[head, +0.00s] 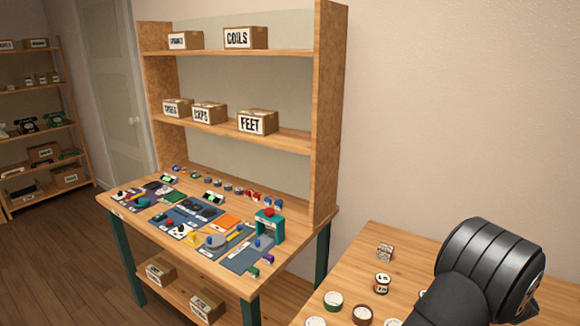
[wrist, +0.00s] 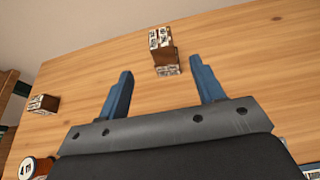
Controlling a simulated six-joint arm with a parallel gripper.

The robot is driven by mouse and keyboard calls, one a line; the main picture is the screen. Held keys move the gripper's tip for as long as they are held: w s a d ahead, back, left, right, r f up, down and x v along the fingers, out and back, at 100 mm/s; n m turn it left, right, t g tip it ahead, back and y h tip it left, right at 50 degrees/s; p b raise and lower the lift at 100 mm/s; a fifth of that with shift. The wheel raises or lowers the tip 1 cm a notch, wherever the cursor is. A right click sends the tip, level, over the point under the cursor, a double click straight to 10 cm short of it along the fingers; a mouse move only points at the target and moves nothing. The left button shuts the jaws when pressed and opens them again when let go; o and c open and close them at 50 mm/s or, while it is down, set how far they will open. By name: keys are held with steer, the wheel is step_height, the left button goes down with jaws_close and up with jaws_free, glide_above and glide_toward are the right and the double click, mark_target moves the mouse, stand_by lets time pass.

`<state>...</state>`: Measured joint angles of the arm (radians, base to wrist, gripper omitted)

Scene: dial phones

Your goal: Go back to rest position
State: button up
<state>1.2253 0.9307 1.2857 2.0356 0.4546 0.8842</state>
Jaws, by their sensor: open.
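My gripper (wrist: 164,93) shows in the wrist view with its two blue fingers spread wide apart. It is open, with nothing between the fingers. Beyond the fingertips, a small brown block with printed white labels (wrist: 162,50) stands on the wooden table (wrist: 250,55), apart from the fingers. In the head view my dark arm is at the lower right, over the right-hand table (head: 405,240); the gripper itself is not visible there.
A small labelled box (head: 384,252) and several round tins (head: 333,300) sit on the right-hand table. The wrist view shows another small box (wrist: 43,103) and a spool-like tin (wrist: 35,167) at left. A workbench (head: 215,280) with parts and shelves stands to the left.

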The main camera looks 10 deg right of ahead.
steer(key=x, duration=1.1)
steer(key=shift+a+f, duration=0.1)
steer(key=shift+w+d+f, duration=0.35)
steer(key=shift+d+f, duration=0.05)
steer(key=shift+r, duration=0.8)
steer(key=shift+f, duration=0.1)
